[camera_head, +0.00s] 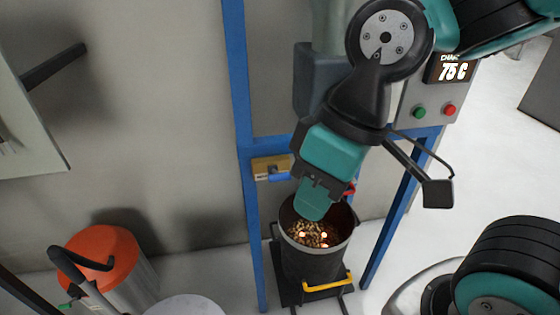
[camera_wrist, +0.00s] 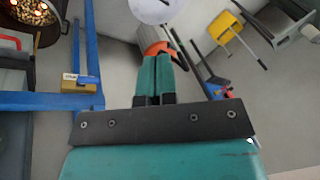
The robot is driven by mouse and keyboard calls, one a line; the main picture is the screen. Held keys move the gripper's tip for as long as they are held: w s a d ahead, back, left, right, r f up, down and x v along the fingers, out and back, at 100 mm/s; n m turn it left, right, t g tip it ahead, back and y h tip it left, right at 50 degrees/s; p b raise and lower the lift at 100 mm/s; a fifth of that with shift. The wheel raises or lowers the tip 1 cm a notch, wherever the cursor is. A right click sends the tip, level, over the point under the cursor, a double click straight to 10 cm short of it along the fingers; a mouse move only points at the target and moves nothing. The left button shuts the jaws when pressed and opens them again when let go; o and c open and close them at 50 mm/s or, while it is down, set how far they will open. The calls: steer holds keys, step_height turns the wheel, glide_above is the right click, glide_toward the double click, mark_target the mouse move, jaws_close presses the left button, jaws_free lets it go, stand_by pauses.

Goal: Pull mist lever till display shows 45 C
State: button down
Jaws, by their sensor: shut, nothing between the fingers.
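The display (camera_head: 453,70) on the grey control panel at the upper right reads 75 C. A small yellow-brown box (camera_head: 268,165) with a pale label and a blue bar (camera_head: 280,178) sits on the blue frame; this may be the mist lever, but the label is not readable. The box also shows at the left of the wrist view (camera_wrist: 82,84). My gripper (camera_head: 312,213) is shut and empty, above the dark bucket and to the right of the box, apart from it in the picture. Its closed teal fingers show in the wrist view (camera_wrist: 157,62).
A dark bucket (camera_head: 318,263) with glowing pellets stands inside the blue frame (camera_head: 240,100). A small red part (camera_head: 349,188) shows beside my gripper. An orange-topped drum (camera_head: 103,258) stands at the lower left. Green (camera_head: 419,111) and red (camera_head: 449,110) buttons sit below the display.

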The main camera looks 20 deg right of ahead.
steer(key=w+d+r+n+g+h+p, duration=0.1)
steer(key=w+r+n+p, duration=0.1)
steer(key=w, duration=0.5)
steer(key=w+d+r+n+h+p, duration=0.1)
steer(key=w+r+n+p, duration=0.1)
steer(key=w, duration=0.5)
steer(key=n+g+h+p, duration=0.1)
steer(key=n+h+p, duration=0.15)
steer(key=n, duration=0.25)
glide_above(279, 174)
steer(key=w, duration=0.3)
steer(key=shift+d+f+y, duration=0.2)
steer(key=shift+f+y, duration=0.05)
steer(key=shift+f, duration=0.3)
steer(key=shift+d+f+y, duration=0.15)
steer(key=shift+f+y, duration=0.05)
steer(key=shift+f, duration=0.3)
steer(key=shift+f, duration=0.1)
steer(key=s+f+p, duration=0.1)
steer(key=f, duration=0.3)
steer(key=f+p, duration=0.2)
steer(key=f, duration=0.3)
steer(key=s+f+p, duration=0.1)
steer(key=f+p, duration=0.1)
steer(key=f, duration=0.2)
steer(key=shift+s+a+f, duration=0.25)
steer(key=shift+s, duration=0.05)
steer(key=shift+a, duration=0.1)
